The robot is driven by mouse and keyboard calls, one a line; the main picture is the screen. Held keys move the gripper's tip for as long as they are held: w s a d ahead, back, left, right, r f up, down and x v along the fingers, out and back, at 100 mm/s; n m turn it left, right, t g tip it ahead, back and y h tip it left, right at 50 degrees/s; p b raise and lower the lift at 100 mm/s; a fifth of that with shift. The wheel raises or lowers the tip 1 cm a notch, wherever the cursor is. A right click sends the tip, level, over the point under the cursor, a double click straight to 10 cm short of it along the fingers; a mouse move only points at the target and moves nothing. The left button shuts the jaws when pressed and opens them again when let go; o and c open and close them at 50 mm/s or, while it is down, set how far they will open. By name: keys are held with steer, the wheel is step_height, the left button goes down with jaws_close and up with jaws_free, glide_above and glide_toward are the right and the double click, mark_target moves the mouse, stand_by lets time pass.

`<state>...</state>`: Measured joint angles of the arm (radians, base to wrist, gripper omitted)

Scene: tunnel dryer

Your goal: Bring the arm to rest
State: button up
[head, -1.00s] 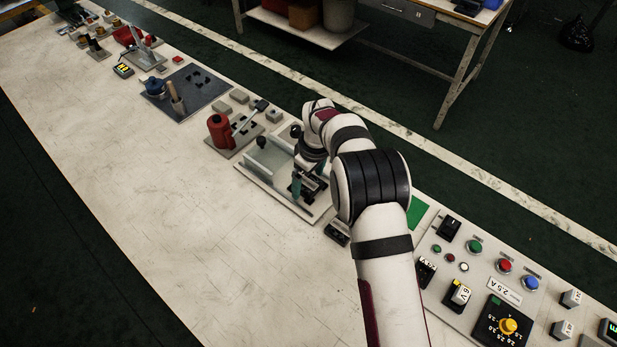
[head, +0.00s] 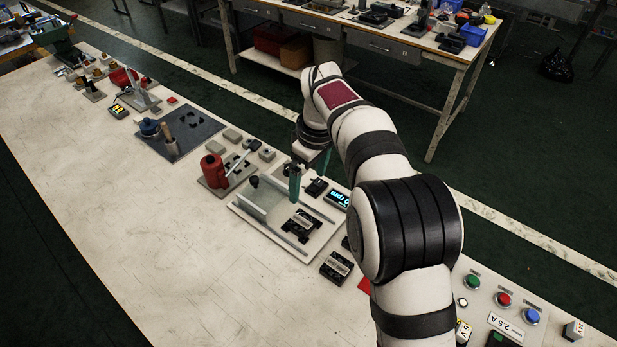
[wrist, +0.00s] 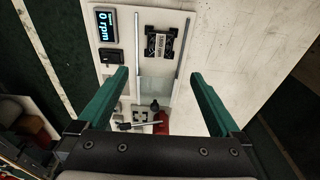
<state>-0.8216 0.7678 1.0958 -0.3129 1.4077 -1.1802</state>
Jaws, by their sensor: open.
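My gripper (wrist: 162,100) is open, with its two green fingers spread wide and nothing between them in the wrist view. In the head view my gripper (head: 294,180) hangs above the pale plate (head: 240,208) of the tunnel dryer, and the arm reaches to it from the lower right. A clear panel (head: 262,196) stands on the plate near a dark knob. A black part with a light label (head: 302,220) sits between the rails. It also shows in the wrist view (wrist: 161,43). The display (wrist: 105,25) reads 0 rpm.
A red cylinder with a lever (head: 213,170) stands beside the plate. A dark mat (head: 180,137) with small tools lies farther left. A panel with coloured buttons (head: 515,312) is at lower right. The near left side of the bench (head: 120,215) is clear.

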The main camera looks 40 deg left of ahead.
stand_by(0.3)
steer(key=s+d+r+m, duration=0.1)
steer(key=d+r+m, duration=0.25)
steer(key=d, duration=0.45)
steer(key=s+d+r+m, duration=0.1)
steer(key=d+r+m, duration=0.1)
steer(key=d+m, duration=0.35)
steer(key=s+d+r+m, duration=0.2)
steer(key=d+r, duration=0.1)
steer(key=d, duration=0.7)
steer(key=s+d+f+m, duration=0.2)
steer(key=s+d+m, duration=0.4)
steer(key=s, duration=0.3)
steer(key=s+d+f+m, duration=0.2)
steer(key=s+d+m, duration=0.4)
steer(key=s+d, duration=0.1)
steer(key=shift+s+f+m, duration=0.3)
steer(key=shift+s+f, duration=0.05)
steer(key=shift+s, duration=0.5)
